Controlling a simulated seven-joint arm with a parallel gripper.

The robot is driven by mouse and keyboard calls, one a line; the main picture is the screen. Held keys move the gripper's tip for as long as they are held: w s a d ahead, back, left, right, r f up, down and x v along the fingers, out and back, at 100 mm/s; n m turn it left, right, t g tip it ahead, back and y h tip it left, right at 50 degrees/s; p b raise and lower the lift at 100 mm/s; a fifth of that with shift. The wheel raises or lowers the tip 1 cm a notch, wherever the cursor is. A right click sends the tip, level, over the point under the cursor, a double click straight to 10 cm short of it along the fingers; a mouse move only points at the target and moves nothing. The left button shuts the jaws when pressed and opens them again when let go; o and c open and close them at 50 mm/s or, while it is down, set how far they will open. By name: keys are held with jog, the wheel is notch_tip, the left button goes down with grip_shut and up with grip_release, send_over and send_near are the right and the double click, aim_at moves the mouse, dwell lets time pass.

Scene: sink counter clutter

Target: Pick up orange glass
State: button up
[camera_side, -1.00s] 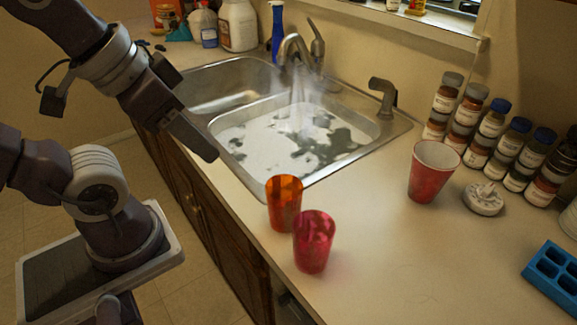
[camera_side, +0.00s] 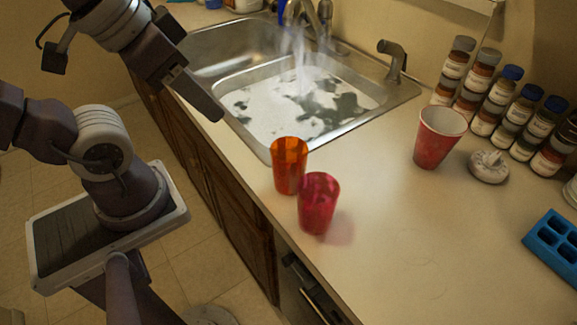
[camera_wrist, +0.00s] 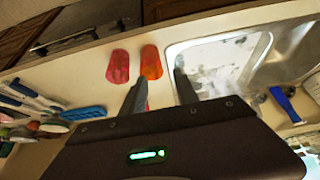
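The orange glass (camera_side: 290,166) stands upright on the counter between the sink's front corner and a pink-red glass (camera_side: 318,204), very close to the latter. In the wrist view the orange glass (camera_wrist: 151,62) shows beyond my fingertips, with the pink-red glass (camera_wrist: 118,67) just left of it. My gripper (camera_side: 217,115) is up and left of the orange glass in the side view, apart from it. In the wrist view my gripper (camera_wrist: 157,80) has its two fingers spread with nothing between them. The orange glass's base is partly hidden by the pink-red glass in the side view.
The sink (camera_side: 300,105) has running water and suds. A red cup with a white inside (camera_side: 438,138), a white round object (camera_side: 489,167), several spice jars (camera_side: 500,100) and a blue tray (camera_side: 556,243) stand to the right. The counter's front right is clear.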

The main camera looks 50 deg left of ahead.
dwell(0.3)
jog(key=o, duration=1)
jog(key=shift+o, duration=0.2)
